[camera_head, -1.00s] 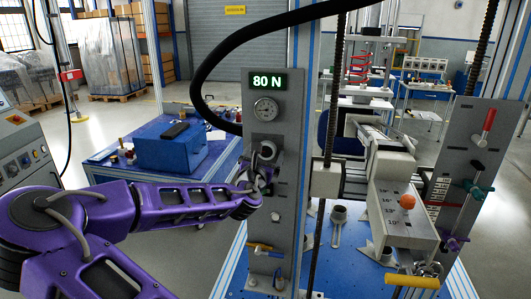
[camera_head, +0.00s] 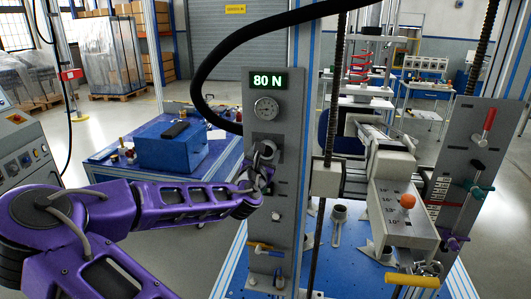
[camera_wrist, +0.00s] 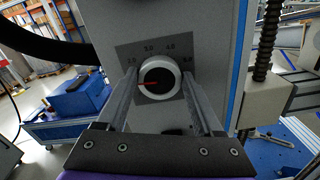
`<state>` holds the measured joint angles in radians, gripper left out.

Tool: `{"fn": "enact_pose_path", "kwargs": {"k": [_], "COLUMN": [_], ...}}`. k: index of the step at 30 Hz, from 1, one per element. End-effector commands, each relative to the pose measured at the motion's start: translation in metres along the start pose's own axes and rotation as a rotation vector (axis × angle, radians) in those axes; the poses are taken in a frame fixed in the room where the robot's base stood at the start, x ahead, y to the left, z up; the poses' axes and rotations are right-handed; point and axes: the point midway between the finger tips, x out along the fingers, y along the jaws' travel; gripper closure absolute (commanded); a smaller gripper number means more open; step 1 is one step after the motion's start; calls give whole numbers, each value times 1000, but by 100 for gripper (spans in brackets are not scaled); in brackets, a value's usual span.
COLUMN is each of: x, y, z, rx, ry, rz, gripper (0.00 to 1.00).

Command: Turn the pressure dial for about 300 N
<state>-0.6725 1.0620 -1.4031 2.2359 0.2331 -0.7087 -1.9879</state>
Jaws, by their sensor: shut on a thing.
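The pressure dial (camera_wrist: 160,80) is a round knob with a light rim, a dark face and a red pointer, on a grey panel (camera_head: 290,100). In the wrist view the pointer aims left, and a numbered scale arcs above the knob. My gripper (camera_wrist: 158,84) has one finger on each side of the knob and is shut on it. In the head view my gripper (camera_head: 264,170) is at the panel and mostly hides the knob. The green display (camera_head: 268,81) above reads 80 N. A round gauge (camera_head: 266,108) sits just below the display.
A thick black hose (camera_head: 205,75) loops left of the panel. A white knob and a yellow-handled valve (camera_head: 262,247) sit lower on the panel. A threaded column (camera_head: 334,90) and the chair test rig with an orange ball (camera_head: 407,201) stand to the right.

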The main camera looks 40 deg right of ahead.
Motion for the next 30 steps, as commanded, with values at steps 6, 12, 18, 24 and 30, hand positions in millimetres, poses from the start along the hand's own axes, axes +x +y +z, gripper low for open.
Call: {"fn": "enact_pose_path", "kwargs": {"k": [6,12,18,24,30], "x": [0,0,0,0,0], "y": [-1,-2,-3,-4,-4], "z": [0,0,0,-1,-2], "rx": [157,345,537,728,918], "ry": [0,0,-1,-1,-1], "rz": [-1,-1,-1,-1,0], "gripper": [87,87,87,87,87]}}
